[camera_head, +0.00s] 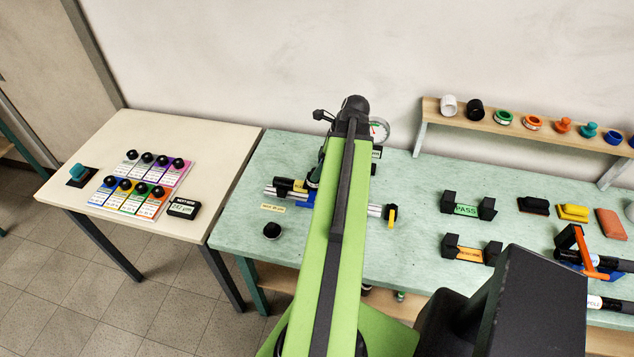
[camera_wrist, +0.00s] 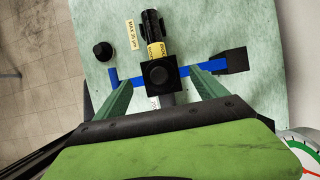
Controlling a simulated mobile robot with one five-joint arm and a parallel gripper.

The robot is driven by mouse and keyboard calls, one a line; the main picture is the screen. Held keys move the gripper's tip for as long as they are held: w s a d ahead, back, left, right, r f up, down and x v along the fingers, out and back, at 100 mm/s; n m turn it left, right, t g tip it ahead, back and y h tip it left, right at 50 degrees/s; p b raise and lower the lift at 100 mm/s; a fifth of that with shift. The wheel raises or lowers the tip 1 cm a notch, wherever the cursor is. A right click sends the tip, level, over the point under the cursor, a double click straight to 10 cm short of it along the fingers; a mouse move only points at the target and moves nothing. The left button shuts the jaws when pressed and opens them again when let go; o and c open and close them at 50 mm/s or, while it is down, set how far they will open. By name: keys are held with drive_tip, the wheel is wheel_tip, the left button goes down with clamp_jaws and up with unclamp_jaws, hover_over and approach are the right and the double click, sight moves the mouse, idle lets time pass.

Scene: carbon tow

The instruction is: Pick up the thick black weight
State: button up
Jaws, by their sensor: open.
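A short round black piece (camera_head: 272,230) stands on the green table, near its left front edge; in the wrist view the same black piece (camera_wrist: 103,51) is at upper left, outside my fingers. A black cylinder (camera_head: 475,109) also stands on the wall shelf; I cannot tell for sure which is the weight. My gripper (camera_wrist: 161,80) is open, above a black square block with a round top (camera_wrist: 160,74) on a fixture with a blue bar. This block shows between the fingers, and no grip on it is visible. My arm hides much of the fixture in the head view.
The fixture's blue bar (camera_wrist: 130,82) and a label card (camera_wrist: 130,33) lie near the black piece. A dial gauge (camera_head: 378,130) stands behind my arm. Black holders (camera_head: 466,210) and coloured blocks fill the right. A cream table (camera_head: 150,215) with sample cards is at left.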

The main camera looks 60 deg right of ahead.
drive_tip(key=b+x, duration=0.5)
drive_tip(key=shift+f, duration=0.15)
clamp_jaws()
idle(0.4)
